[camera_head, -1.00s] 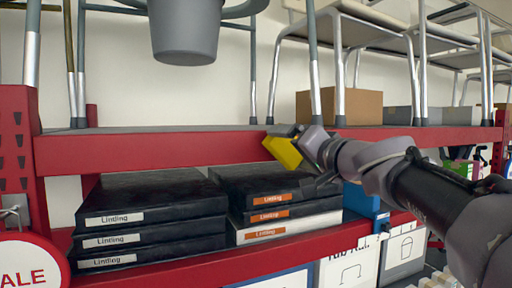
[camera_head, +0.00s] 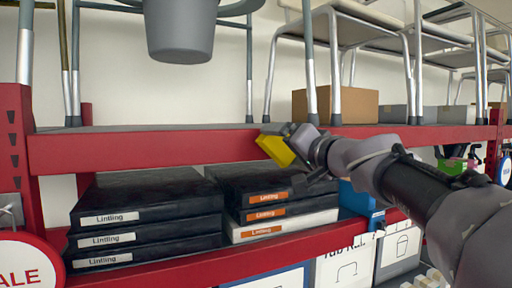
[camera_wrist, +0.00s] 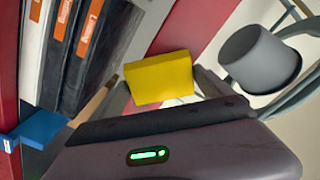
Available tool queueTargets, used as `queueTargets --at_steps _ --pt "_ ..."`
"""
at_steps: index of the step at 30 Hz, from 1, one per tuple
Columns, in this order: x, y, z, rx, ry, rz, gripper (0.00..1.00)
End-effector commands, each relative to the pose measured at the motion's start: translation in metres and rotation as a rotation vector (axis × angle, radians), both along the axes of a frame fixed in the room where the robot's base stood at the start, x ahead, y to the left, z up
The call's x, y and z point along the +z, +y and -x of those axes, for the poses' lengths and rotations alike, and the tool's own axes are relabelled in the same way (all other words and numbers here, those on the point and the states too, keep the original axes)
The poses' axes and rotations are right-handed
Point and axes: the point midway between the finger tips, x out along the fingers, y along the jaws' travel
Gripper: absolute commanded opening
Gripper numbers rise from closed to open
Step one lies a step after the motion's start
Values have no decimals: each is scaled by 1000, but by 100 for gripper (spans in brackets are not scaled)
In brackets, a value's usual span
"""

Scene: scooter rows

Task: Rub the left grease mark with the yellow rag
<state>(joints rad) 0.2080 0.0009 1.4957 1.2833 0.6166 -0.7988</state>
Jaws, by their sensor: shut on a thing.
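The yellow rag (camera_head: 275,150) is a small block-like piece in my gripper (camera_head: 287,143), in front of the upper red shelf beam (camera_head: 150,151). In the wrist view the rag (camera_wrist: 159,78) sits between the fingers of my gripper (camera_wrist: 165,82), which is shut on it. I cannot tell whether the rag touches the beam. No grease mark can be made out in either view; part of the beam is hidden behind the rag and my gripper.
Black boxes (camera_head: 145,215) labelled Lintling are stacked on the lower shelf, with a blue object (camera_head: 358,200) to their right. Chairs (camera_head: 335,60), a cardboard box (camera_head: 355,106) and a grey bucket (camera_head: 181,30) are above. A round sale sign (camera_head: 25,265) is at lower left.

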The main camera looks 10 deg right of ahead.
Motion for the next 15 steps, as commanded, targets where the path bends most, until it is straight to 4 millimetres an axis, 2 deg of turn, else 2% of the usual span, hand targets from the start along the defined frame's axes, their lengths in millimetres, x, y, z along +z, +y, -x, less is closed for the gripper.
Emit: queueTargets --at_steps 15 --pt "0 2 -9 -1 0 -1 58"
